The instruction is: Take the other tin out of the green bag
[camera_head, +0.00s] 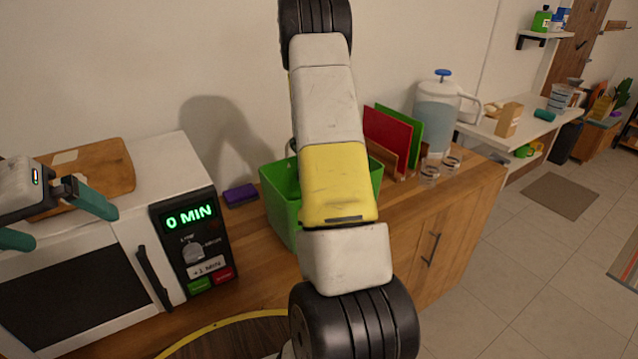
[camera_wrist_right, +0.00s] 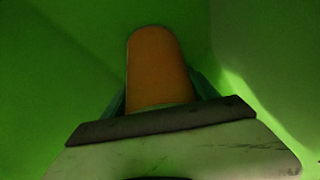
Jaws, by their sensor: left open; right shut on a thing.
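The green bag (camera_head: 282,200) stands open on the wooden counter, right of the microwave. My right arm crosses in front of it and hides much of it, and my right gripper is hidden in the head view. In the right wrist view, green walls surround my right gripper (camera_wrist_right: 160,103), which is shut on an orange tin (camera_wrist_right: 158,65) inside the bag. The tin's lower end is hidden by the gripper body. My left gripper (camera_head: 68,218) is open and empty at the left edge, in front of the microwave's top.
The microwave (camera_head: 160,225) shows "0 MIN", with a wooden board (camera_head: 95,178) on top. A purple sponge (camera_head: 241,195) lies left of the bag. Right of it are a red board (camera_head: 388,138), glasses (camera_head: 429,174) and a water jug (camera_head: 435,115). A round yellow-rimmed surface (camera_head: 215,328) is in front.

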